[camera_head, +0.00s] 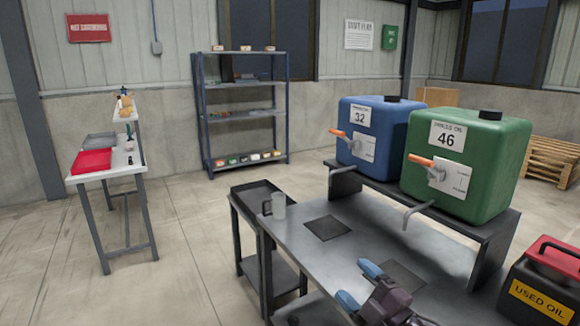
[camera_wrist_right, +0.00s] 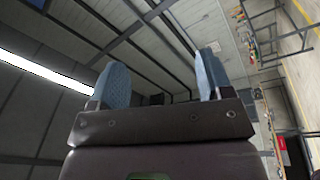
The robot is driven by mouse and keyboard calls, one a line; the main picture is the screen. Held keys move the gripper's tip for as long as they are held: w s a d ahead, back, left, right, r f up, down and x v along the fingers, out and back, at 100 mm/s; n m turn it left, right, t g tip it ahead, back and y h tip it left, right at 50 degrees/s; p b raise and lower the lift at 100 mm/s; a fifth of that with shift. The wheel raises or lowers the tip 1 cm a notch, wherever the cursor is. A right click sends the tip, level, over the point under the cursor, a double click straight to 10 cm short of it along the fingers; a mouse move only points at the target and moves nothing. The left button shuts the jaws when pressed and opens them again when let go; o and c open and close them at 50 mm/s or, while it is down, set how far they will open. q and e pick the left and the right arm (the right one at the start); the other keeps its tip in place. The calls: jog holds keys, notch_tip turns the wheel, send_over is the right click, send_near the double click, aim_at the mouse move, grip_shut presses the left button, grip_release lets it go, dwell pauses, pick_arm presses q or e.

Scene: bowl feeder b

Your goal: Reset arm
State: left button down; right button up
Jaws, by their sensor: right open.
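My right gripper (camera_head: 358,284) is at the front of the metal table, low in the head view, with its two blue fingers apart and nothing between them. In the right wrist view the gripper (camera_wrist_right: 157,85) also shows open and empty, facing the ceiling and upper walls. My left gripper is not in the head view. A grey jug (camera_head: 278,206) with a handle stands upright at the table's left edge, apart from my right gripper.
A blue drum marked 32 (camera_head: 372,165) and a green drum marked 46 (camera_head: 490,190) sit on a raised stand behind the right gripper. A used-oil can (camera_head: 545,280) is at the right. A dark cart (camera_head: 257,188) adjoins the metal table (camera_head: 300,235).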

jog(key=s+d+f+m+g+h, duration=0.1)
jog(key=s+d+f+m+h, duration=0.35)
jog(key=f+m, duration=0.3)
jog(key=s+d+f+m+h, duration=0.35)
jog(key=d+f+m, duration=0.2)
jog(key=f, duration=0.35)
jog(key=s+d+f+m+g+h, duration=0.1)
jog(key=s+d+f+m+g, duration=0.1)
jog(key=s+f, duration=0.3)
jog(key=s+d+f+m+g+h, duration=0.2)
jog(key=s+f, duration=0.4)
jog(key=s, duration=0.5)
jog(key=shift+d+f+m+h, duration=0.3)
jog(key=shift+d+m, duration=0.15)
jog(key=shift+m, duration=0.25)
